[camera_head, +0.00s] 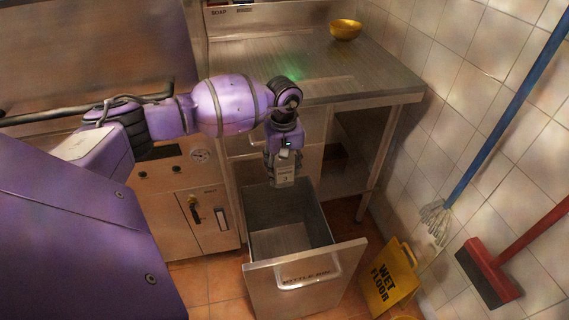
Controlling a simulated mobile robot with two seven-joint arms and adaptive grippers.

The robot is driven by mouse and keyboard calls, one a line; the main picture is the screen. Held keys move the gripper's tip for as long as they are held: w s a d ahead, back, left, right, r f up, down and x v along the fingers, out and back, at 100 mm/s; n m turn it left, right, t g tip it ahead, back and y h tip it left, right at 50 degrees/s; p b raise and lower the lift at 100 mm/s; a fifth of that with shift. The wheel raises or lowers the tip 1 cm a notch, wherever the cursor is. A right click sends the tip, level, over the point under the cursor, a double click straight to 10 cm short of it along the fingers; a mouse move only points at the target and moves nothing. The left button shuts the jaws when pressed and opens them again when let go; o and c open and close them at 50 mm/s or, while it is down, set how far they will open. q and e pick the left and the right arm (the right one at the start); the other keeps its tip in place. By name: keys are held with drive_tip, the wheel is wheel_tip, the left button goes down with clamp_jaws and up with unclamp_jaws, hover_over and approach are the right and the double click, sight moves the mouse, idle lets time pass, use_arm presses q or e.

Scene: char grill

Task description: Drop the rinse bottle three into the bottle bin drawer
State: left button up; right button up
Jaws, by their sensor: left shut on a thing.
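The rinse bottle three (285,176) is a small pale bottle with a label that seems to bear a 3. My left gripper (284,158) is shut on its upper part and points down. The bottle hangs upright over the back part of the bottle bin drawer (307,277). The drawer is pulled out, with a lettered metal front and a handle, and the part of its inside that shows looks empty. My right gripper is not in view.
A steel counter (345,75) with a yellow bowl (346,30) stands behind the drawer. A yellow wet floor sign (389,277), a blue-handled mop (438,212) and a red brush (488,275) are at the right by the tiled wall.

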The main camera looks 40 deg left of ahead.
use_arm(q)
wheel_tip(320, 180, down, 2)
drive_tip(key=shift+f+b, duration=0.2)
drive_tip(key=shift+b, duration=0.2)
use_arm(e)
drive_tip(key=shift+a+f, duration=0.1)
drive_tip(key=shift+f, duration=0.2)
use_arm(q)
drive_tip(key=o, duration=1.1)
drive_tip(key=shift+o, duration=1.3)
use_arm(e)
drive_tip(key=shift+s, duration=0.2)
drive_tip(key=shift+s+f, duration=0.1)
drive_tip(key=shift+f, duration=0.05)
use_arm(q)
drive_tip(key=shift+r, duration=0.1)
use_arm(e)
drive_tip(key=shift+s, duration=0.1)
use_arm(q)
wheel_tip(320, 180, up, 12)
drive_tip(key=shift+f, duration=0.1)
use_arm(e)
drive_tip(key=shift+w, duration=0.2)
